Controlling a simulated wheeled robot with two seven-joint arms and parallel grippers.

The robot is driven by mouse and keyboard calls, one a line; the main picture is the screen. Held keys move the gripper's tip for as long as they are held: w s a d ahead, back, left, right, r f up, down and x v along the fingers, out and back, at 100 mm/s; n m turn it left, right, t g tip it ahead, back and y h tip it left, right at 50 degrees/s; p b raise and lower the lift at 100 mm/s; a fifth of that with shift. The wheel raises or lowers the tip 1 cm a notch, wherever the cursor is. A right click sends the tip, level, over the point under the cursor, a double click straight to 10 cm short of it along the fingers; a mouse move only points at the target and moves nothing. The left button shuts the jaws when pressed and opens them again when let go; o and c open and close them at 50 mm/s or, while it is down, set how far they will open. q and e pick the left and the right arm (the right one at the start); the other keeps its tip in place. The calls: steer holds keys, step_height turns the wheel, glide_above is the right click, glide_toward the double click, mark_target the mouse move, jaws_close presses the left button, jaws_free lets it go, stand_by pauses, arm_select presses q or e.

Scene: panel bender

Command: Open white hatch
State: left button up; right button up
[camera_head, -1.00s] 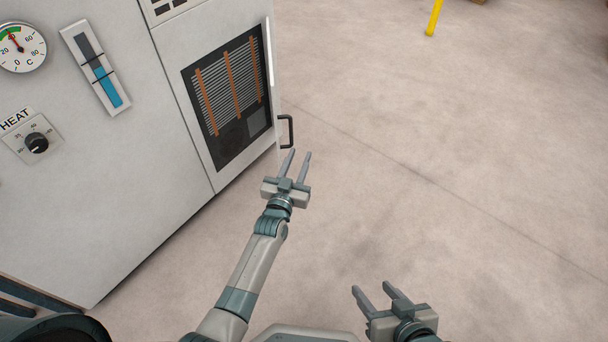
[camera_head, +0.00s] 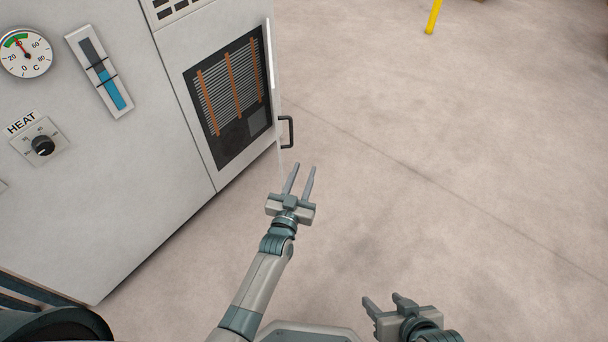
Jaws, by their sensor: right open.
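The white hatch (camera_head: 206,158) is the pale door with a dark window (camera_head: 228,100) on the right part of the machine. Its dark handle (camera_head: 289,132) sticks out at the right edge. I cannot tell whether the hatch is fully closed. My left gripper (camera_head: 301,180) is open and empty, with its fingertips just below the handle in the picture and apart from it. My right gripper (camera_head: 384,303) is open and empty at the bottom right, far from the hatch.
The machine front at left carries a round gauge (camera_head: 25,54), a blue level indicator (camera_head: 100,72) and a heat knob (camera_head: 42,146). A yellow post (camera_head: 433,16) stands at the top. The floor (camera_head: 450,150) to the right is clear.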

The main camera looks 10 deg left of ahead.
arm_select(q)
steer(key=shift+s+d, duration=0.2)
steer(key=shift+s, duration=0.3)
arm_select(e)
steer(key=shift+s+d, duration=0.15)
steer(key=shift+d, duration=0.2)
steer(key=shift+f, duration=0.1)
arm_select(q)
steer(key=shift+p, duration=0.3)
arm_select(e)
steer(key=shift+r, duration=0.2)
steer(key=shift+s+f+g, duration=0.1)
steer(key=shift+g, duration=0.2)
arm_select(q)
steer(key=s+a+p, duration=0.1)
steer(key=s+a, duration=0.2)
steer(key=s, duration=1.4)
arm_select(e)
steer(key=shift+s+d+f+g+h, duration=0.1)
steer(key=shift+s+d+g+h, duration=0.15)
steer(key=shift+d, duration=0.25)
steer(key=shift+s+d+f+g+h, duration=0.15)
steer(key=shift+d+g+h, duration=0.1)
steer(key=shift+d+h, duration=0.15)
arm_select(q)
steer(key=shift+r, duration=0.1)
steer(key=shift+c, duration=0.3)
arm_select(e)
steer(key=shift+r, duration=0.15)
